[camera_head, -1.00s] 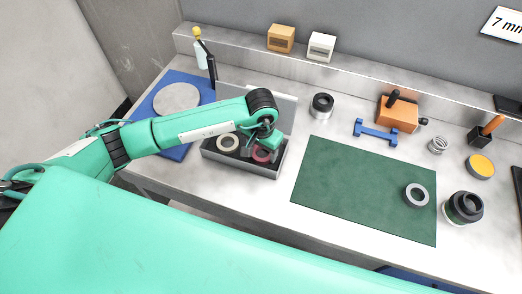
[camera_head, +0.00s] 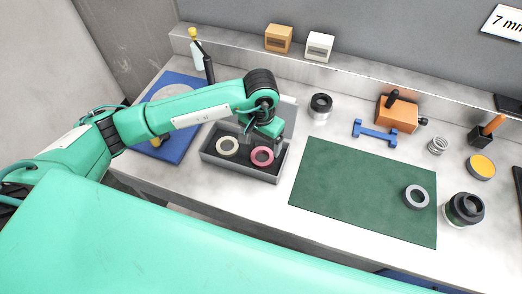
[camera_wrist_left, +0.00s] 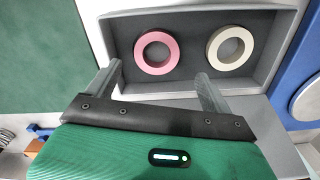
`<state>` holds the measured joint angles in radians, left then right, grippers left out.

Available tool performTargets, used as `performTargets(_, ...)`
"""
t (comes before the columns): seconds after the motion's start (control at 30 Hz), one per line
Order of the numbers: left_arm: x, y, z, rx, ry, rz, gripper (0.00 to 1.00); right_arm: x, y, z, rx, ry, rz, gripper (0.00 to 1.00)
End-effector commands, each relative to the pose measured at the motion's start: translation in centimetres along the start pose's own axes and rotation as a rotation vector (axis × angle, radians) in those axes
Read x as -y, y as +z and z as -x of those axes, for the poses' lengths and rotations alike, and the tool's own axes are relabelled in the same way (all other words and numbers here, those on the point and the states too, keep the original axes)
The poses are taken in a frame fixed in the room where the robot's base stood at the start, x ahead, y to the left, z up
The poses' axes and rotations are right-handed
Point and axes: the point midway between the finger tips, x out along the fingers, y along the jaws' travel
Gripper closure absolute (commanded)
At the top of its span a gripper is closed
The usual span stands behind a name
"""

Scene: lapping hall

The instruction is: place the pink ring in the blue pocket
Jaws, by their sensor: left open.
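The pink ring (camera_head: 262,156) lies flat in the right part of an open grey box (camera_head: 235,170), and it also shows in the wrist view (camera_wrist_left: 157,52). A cream ring (camera_head: 228,147) lies to its left in the same box. My left gripper (camera_head: 267,130) is just behind and above the pink ring, apart from it. In the wrist view its fingers (camera_wrist_left: 160,84) are spread and hold nothing. I cannot make out a blue pocket; the box floor around the rings looks dark grey. My right gripper is not in view.
A green mat (camera_head: 350,200) with a grey ring (camera_head: 416,197) lies right of the box. A blue mat (camera_head: 180,150) lies left. A dark-topped cylinder (camera_head: 320,107), blue bracket (camera_head: 375,133) and orange block (camera_head: 398,115) stand behind the green mat.

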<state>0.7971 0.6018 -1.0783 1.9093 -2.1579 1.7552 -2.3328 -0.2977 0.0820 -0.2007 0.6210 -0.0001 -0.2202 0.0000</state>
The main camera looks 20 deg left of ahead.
Motion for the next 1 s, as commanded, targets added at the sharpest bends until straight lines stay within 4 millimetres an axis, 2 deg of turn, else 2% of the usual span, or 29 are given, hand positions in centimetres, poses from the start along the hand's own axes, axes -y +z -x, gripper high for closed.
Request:
performTargets(0.2,0.1,-0.1,3.9,-0.006,-0.002,0.000,0.16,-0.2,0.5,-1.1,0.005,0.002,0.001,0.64)
performTargets(0.4,0.1,-0.1,5.7,-0.004,-0.001,0.000,0.16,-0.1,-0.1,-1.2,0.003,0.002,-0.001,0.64)
performTargets(0.6,0.1,0.0,6.1,-0.003,-0.001,0.001,0.16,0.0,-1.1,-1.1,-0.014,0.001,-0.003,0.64)
performTargets(1.0,0.1,0.0,6.1,-0.003,-0.001,0.000,0.16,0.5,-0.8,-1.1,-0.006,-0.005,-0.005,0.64)
